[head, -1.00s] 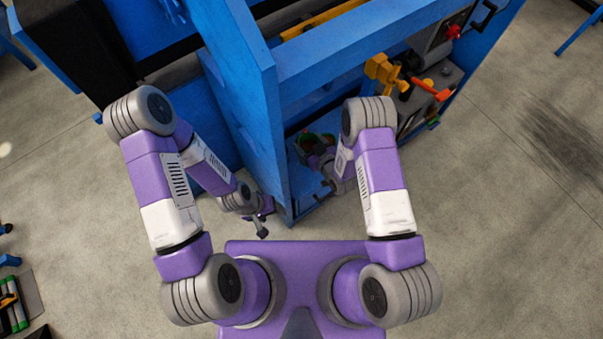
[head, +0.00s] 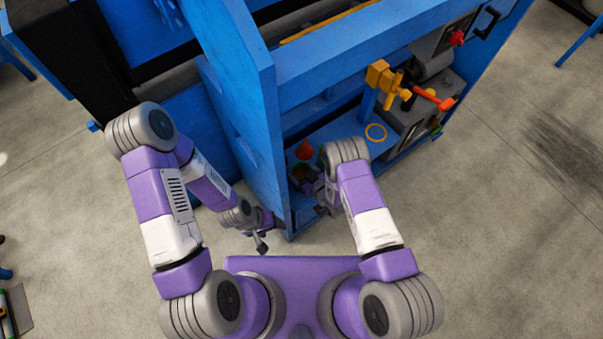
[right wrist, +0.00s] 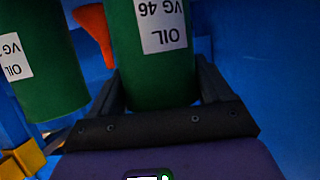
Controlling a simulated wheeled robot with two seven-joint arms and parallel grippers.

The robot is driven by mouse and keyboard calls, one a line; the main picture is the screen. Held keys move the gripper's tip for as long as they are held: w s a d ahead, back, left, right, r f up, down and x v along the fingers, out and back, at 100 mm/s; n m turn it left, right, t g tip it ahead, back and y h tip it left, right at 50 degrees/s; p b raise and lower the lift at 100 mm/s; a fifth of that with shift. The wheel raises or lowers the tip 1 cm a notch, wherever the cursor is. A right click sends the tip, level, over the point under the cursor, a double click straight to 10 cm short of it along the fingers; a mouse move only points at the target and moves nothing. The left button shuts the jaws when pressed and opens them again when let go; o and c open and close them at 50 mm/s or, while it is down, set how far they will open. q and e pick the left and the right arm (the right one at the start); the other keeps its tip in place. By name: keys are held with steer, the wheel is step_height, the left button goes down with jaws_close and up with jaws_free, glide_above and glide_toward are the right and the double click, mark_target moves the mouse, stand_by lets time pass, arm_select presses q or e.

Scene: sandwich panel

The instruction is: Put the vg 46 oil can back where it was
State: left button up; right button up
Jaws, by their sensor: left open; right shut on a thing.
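The VG 46 oil can (right wrist: 163,75) is green with a white label that reads upside down in the right wrist view. My right gripper (right wrist: 158,88) is shut on it, with one dark finger on each side. In the head view my right gripper (head: 308,184) is inside the blue press frame, low at its near left end. There my arm hides most of the can, and I cannot tell whether its base touches the shelf. My left gripper (head: 262,238) is open and empty, outside the frame beside its blue upright.
A second green oil can (right wrist: 45,70) stands left of the held one in the right wrist view. An orange funnel (head: 305,150) is close by. A yellow ring (head: 376,132) marks an empty spot on the blue shelf (head: 345,128). A yellow and red handle (head: 385,80) is farther right.

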steer(key=shift+r, duration=0.2)
steer(key=shift+f, duration=0.15)
steer(key=o, duration=1.4)
steer(key=shift+f, duration=0.15)
steer(key=o, duration=0.4)
steer(key=shift+c, duration=0.2)
